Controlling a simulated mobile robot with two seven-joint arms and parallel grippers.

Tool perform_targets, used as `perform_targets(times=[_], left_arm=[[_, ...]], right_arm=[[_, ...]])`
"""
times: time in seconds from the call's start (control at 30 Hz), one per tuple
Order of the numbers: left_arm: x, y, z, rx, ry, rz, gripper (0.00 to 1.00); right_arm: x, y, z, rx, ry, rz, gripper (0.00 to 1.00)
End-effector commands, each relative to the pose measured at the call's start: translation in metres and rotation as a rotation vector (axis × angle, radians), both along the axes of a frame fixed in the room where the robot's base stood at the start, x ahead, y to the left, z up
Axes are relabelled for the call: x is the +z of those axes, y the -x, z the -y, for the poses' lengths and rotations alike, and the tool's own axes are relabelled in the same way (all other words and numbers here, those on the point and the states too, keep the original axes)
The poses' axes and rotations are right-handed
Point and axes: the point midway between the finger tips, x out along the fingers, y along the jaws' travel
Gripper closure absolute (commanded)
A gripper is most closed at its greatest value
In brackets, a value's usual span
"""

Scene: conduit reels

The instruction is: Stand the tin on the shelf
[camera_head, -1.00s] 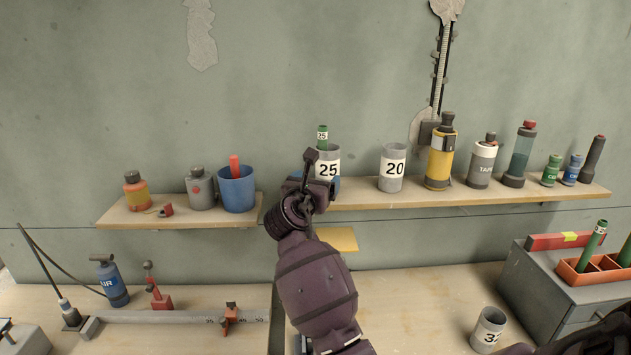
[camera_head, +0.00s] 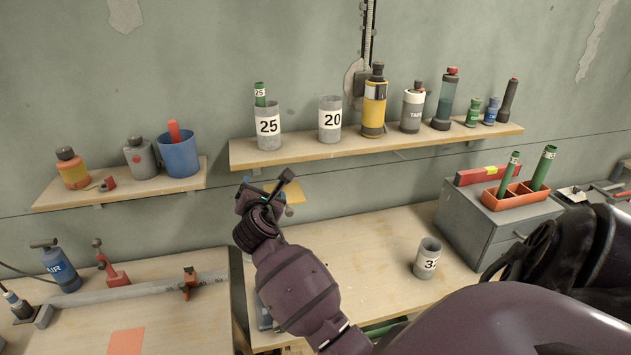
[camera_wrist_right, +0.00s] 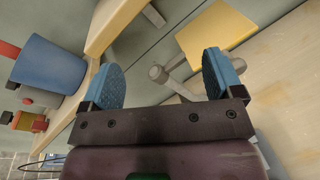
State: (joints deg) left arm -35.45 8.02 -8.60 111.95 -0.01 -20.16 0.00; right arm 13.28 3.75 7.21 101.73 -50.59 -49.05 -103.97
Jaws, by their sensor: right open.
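A grey tin labelled 25 (camera_head: 268,128) stands upright on the right shelf (camera_head: 300,150), with a green tube (camera_head: 260,95) poking out of it. A grey tin labelled 20 (camera_head: 330,120) stands to its right on the same shelf. Another grey tin (camera_head: 427,260), its label partly turned away, stands on the bench. My right gripper (camera_head: 266,188) is below the shelf's front edge, apart from the tins. The right wrist view shows its two blue finger pads (camera_wrist_right: 165,78) spread with nothing gripped between them. My left gripper is not in view.
The right shelf also holds a yellow canister (camera_head: 374,103) and several bottles. A lower left shelf (camera_head: 130,189) carries a blue cup (camera_head: 179,155). A yellow sheet (camera_head: 290,193) is behind my gripper. A grey box (camera_head: 475,215) stands on the bench at right.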

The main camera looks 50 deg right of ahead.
Motion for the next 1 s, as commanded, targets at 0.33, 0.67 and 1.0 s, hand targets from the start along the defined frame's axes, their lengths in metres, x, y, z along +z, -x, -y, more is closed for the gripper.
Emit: perform_targets(times=[0.33,0.67,1.0], left_arm=[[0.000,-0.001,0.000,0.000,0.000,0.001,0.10],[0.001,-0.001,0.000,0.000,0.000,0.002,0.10],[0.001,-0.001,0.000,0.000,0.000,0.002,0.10]], right_arm=[[-0.142,0.098,-0.036,0.056,-0.820,0.267,0.14],[-0.223,0.214,-0.079,-0.186,-1.624,0.471,0.14],[-0.252,0.300,-0.110,-0.535,-2.153,0.644,0.14]])
